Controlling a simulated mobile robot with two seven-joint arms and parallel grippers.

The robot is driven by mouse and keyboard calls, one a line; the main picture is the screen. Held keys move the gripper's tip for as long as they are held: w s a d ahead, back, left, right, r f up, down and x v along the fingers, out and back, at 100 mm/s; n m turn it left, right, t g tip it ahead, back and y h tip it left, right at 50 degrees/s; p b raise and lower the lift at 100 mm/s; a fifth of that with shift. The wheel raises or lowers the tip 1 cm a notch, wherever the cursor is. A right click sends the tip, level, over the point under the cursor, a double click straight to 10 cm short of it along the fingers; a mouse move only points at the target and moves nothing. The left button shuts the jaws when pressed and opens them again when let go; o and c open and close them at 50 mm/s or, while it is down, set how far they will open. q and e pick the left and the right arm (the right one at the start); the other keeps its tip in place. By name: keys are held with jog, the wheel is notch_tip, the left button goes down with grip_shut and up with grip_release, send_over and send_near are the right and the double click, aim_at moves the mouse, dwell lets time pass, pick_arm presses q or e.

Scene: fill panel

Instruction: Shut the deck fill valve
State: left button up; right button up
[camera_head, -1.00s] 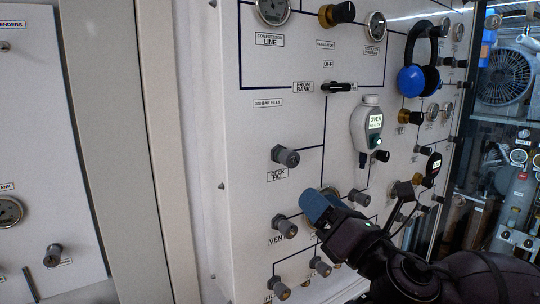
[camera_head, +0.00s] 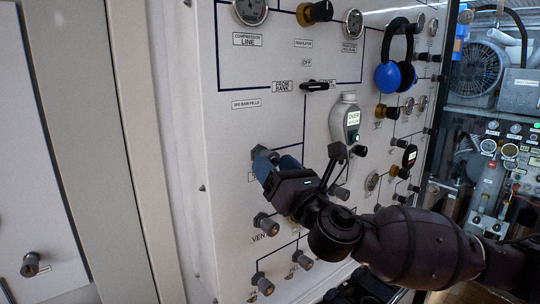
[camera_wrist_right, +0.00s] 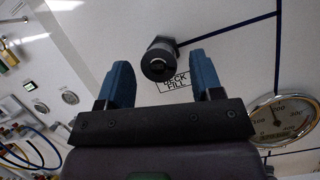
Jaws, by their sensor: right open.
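The deck fill valve (camera_wrist_right: 160,62) is a dark grey knob on the white panel, with a "DECK FILL" label (camera_wrist_right: 174,82) beside it in the right wrist view. In the head view the knob (camera_head: 258,152) is mostly hidden behind my right gripper (camera_head: 264,163). My right gripper (camera_wrist_right: 160,82) has blue fingers standing apart, one on each side of the knob in the wrist view. No contact with the knob is visible. My left gripper is not in view.
A vent knob (camera_head: 266,224) and lower knobs (camera_head: 262,284) stick out below. A gauge (camera_wrist_right: 278,120) lies beside the valve. A white device with a green screen (camera_head: 345,122) and blue headphones (camera_head: 394,62) hang to the right.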

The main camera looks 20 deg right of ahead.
jog(key=shift+x, duration=0.9)
jog(key=c, duration=0.9)
jog(key=shift+m, duration=0.4)
